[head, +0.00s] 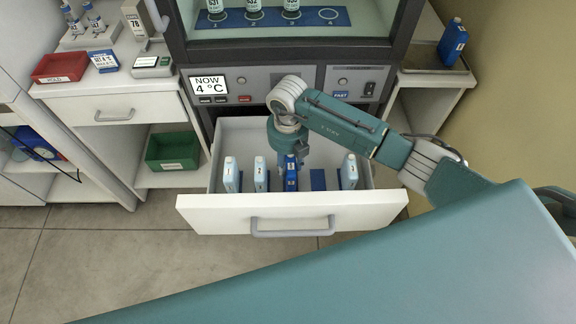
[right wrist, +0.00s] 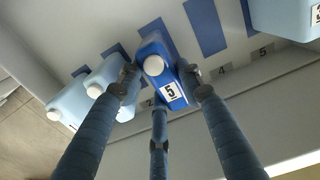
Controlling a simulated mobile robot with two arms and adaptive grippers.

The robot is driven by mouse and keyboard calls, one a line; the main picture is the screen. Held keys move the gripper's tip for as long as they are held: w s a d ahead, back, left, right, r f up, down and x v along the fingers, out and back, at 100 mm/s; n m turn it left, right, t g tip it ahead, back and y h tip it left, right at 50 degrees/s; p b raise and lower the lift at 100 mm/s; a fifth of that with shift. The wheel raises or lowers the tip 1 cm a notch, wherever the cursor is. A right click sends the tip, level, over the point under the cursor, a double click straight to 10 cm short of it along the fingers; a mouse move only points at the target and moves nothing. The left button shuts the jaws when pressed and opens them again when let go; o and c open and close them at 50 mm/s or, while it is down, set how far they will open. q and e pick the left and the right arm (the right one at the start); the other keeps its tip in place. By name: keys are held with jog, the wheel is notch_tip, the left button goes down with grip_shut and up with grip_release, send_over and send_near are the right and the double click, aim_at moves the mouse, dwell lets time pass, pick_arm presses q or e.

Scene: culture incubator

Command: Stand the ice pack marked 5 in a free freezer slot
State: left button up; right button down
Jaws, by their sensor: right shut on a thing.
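The blue ice pack marked 5 (right wrist: 172,92) is upright between the fingers of my right gripper (right wrist: 163,78), which is shut on it. In the head view the pack (head: 290,178) is in the open freezer drawer (head: 290,215), right of the pale pack marked 2 (head: 260,172). I cannot tell whether its base touches the drawer floor. A pale pack marked 1 (head: 231,173) stands at the left, and another pale pack (head: 349,172) at the right. A bare blue slot strip (head: 318,180) shows between the held pack and the right pale pack. My left gripper is not in view.
Another blue pack (head: 452,42) stands on the right side shelf. A green bin (head: 173,152) sits on a low shelf left of the drawer. The incubator panel (head: 260,82), reading NOW 4 °C, is above and behind the drawer. A red tray (head: 60,68) is on the left counter.

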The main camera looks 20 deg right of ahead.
jog(key=shift+f, duration=0.85)
jog(key=shift+f, duration=0.15)
jog(key=c, duration=1.2)
grip_release()
jog(key=shift+o, duration=0.2)
notch_tip(320, 180, up, 12)
jog(key=shift+r+b, duration=0.15)
jog(key=shift+b, duration=0.15)
